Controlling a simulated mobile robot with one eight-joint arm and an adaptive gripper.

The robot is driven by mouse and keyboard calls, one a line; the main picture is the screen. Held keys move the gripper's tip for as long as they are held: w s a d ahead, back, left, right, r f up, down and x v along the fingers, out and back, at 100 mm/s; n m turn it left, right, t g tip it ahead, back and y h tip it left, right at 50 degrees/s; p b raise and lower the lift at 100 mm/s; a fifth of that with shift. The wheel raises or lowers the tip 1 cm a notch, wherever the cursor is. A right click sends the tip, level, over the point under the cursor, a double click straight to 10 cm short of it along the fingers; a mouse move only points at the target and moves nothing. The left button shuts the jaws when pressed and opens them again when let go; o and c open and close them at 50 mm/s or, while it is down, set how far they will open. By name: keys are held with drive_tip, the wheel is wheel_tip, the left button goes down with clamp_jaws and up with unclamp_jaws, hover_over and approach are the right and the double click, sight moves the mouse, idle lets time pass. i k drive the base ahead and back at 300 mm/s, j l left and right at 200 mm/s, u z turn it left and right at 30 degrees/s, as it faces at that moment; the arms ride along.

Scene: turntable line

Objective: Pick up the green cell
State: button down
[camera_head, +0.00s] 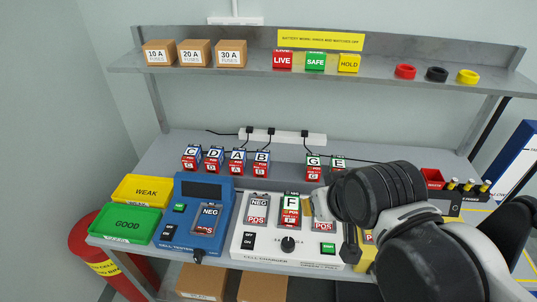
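A cell with a green and red body marked F (291,208) stands in the middle bay of the white cell charger (262,245). Two more cells with green on them, G (314,168) and E (338,163), stand at the back of the bench, with E partly hidden by my arm. My gripper (309,205) is at the right of cell F, close beside it. My arm covers most of the gripper, so its fingers and any contact with F are unclear.
Cells C (191,157), D, A and B with blue and red bodies stand at the back left. A blue cell tester (206,232), a green GOOD tray (126,223) and a yellow WEAK tray (140,190) are left. A shelf (375,70) with boxes and blocks runs above.

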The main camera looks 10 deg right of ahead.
sight(291, 200)
drive_tip(key=k, duration=1.25)
drive_tip(key=j+z, duration=0.05)
drive_tip(key=j, duration=0.05)
